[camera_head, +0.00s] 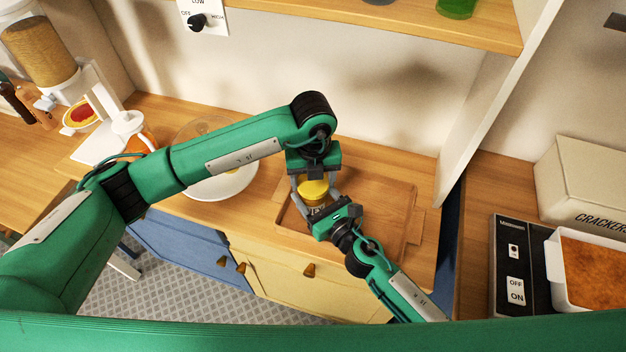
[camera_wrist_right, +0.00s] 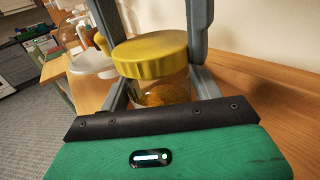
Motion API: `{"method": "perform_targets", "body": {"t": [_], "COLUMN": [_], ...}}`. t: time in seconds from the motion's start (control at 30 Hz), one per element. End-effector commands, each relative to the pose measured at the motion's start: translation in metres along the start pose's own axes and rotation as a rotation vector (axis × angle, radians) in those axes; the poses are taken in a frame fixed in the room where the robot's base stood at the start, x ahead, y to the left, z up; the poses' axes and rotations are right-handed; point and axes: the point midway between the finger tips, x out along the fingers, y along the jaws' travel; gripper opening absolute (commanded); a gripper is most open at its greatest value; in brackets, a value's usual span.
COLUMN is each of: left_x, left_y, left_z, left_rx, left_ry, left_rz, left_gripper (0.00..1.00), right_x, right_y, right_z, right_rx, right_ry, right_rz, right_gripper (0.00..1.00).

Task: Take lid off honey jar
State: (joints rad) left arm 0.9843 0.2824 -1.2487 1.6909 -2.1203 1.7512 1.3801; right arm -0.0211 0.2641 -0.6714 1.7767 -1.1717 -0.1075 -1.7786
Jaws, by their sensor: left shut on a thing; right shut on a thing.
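The honey jar shows in the right wrist view as a clear body (camera_wrist_right: 165,92) with amber contents under a ridged yellow lid (camera_wrist_right: 150,55). In the head view the yellow lid (camera_head: 313,188) sits between the fingers of my left gripper (camera_head: 315,187), which reaches down from above and is shut on it. My right gripper (camera_head: 324,212) comes from the front right and is shut on the jar body, low down. The lid is on or right at the jar's mouth; I cannot tell whether there is a gap. The jar's base is hidden.
A wooden tray (camera_head: 411,222) lies under the jar on the counter. A white plate (camera_head: 222,187) under a clear dome stands left. A partition wall (camera_head: 478,120) rises at the right, with a cracker box (camera_head: 585,180) beyond. A shelf (camera_head: 400,20) hangs above.

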Motion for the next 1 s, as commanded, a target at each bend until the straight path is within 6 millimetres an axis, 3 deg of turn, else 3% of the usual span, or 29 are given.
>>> {"method": "perform_targets", "body": {"t": [0.67,1.0], "left_x": [-0.013,-0.049], "left_y": [0.000,0.000], "left_z": [0.000,0.000], "left_rx": [-0.001,0.000], "left_ry": [-0.001,-0.001], "left_rz": [0.000,0.000], "left_gripper": [0.38,0.38], "right_x": [0.000,0.000], "right_y": [0.000,0.000], "right_z": [-0.001,-0.001], "right_rx": [0.001,0.000], "right_ry": [0.001,0.001], "right_rz": [0.000,0.000], "right_gripper": [0.01,0.01]}}
